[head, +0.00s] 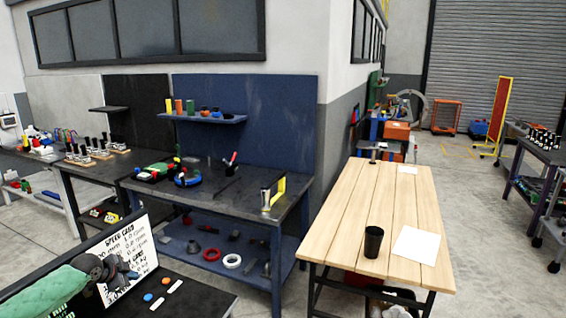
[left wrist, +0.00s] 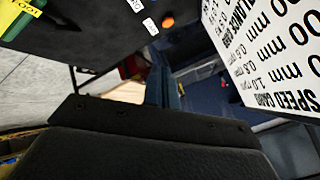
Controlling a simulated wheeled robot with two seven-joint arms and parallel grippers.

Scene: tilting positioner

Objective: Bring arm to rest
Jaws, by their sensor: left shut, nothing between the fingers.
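My left arm comes in at the lower left of the head view in a green sleeve. Its dark gripper (head: 122,272) is shut and empty, in front of a white printed speed card (head: 128,252). I cannot tell whether it touches the card. The card also shows large at the right of the left wrist view (left wrist: 268,45). A black panel top (head: 200,300) with a blue button (head: 148,297) and an orange button (head: 165,281) lies just right of the gripper. In the left wrist view a dark gripper body fills the bottom. My right gripper is not in view.
A dark workbench (head: 262,215) with a blue back panel stands beyond, its lower shelf holding parts. A wooden table (head: 340,205) on the right carries a black cup (head: 373,242) and a white sheet (head: 415,245). Open grey floor lies between the bench and the wooden table.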

